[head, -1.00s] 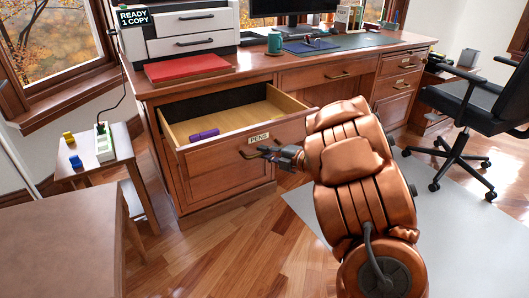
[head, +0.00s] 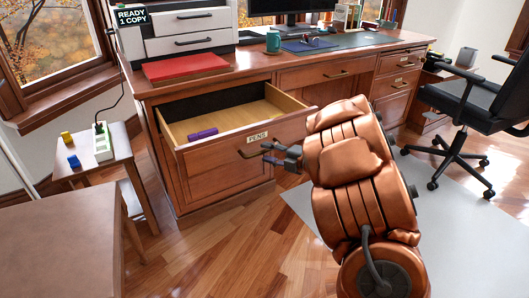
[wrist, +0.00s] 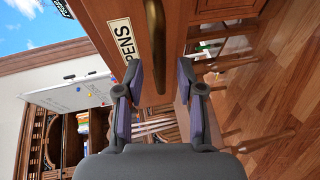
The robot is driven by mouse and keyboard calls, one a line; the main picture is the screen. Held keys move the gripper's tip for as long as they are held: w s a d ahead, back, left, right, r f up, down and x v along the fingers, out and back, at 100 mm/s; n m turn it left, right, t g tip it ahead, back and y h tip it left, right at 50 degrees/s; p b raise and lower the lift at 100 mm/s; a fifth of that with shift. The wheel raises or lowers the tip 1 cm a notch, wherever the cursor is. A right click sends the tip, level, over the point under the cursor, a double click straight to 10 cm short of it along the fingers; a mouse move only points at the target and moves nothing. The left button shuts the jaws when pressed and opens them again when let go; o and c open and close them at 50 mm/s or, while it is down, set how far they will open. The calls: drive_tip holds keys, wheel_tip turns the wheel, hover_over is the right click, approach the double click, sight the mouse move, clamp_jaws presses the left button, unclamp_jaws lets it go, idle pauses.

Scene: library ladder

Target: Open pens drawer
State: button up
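The pens drawer (head: 223,163) is pulled out from the left side of the wooden desk, with a PENS label on its front. A purple object (head: 203,134) lies inside on the light wooden bottom. The dark bar handle (head: 252,152) is on the drawer front. My gripper (head: 274,155) is just in front of the handle, to its right.
A low table (head: 62,240) stands at the front left, and a small side table (head: 119,146) is behind it. An office chair (head: 470,110) stands at the right on a grey mat (head: 455,220). Wooden floor is clear below the drawer.

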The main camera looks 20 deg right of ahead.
drive_tip(key=v, duration=0.9)
drive_tip(key=shift+s, duration=0.3)
drive_tip(key=shift+d, duration=0.1)
